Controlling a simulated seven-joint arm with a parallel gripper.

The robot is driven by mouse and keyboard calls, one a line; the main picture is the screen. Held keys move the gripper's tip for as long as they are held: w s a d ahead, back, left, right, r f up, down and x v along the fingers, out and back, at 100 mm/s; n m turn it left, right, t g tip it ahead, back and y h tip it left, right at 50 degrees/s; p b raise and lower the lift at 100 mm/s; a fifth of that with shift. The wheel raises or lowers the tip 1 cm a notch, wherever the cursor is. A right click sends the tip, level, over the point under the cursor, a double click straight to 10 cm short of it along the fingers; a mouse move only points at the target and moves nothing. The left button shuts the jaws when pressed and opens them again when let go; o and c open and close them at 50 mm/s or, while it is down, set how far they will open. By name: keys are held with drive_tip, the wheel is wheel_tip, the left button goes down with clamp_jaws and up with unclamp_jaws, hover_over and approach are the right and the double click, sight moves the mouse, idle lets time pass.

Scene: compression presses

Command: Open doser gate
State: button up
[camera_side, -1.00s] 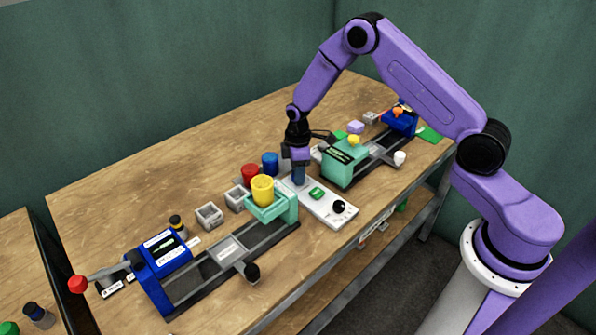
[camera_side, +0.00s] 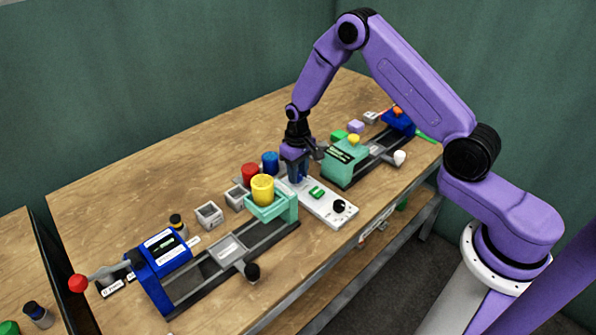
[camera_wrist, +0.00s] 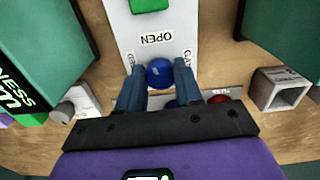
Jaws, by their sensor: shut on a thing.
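A white panel (camera_wrist: 152,30) bears the printed words OPEN and GATE, the second partly hidden. A round blue knob (camera_wrist: 160,73) sits at its near end. My gripper (camera_wrist: 159,80) is shut on this knob, one blue finger on each side of it. In the side view my gripper (camera_side: 298,178) points down at the far end of the white panel (camera_side: 318,204), and its fingers hide the knob. A green button (camera_side: 317,193) and a black dial (camera_side: 339,206) sit farther along the panel.
A teal machine (camera_side: 343,165) stands right of my gripper. A teal holder (camera_side: 283,210) with a yellow cup (camera_side: 262,189) stands left. Red (camera_side: 250,175) and blue (camera_side: 270,162) cups are close behind. A blue press (camera_side: 163,262) stands front left.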

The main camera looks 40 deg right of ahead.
drive_tip(key=shift+m, duration=1.6)
drive_tip(key=o, duration=1)
drive_tip(key=shift+o, duration=0.2)
wheel_tip(320, 180, up, 18)
drive_tip(key=shift+f, duration=0.25)
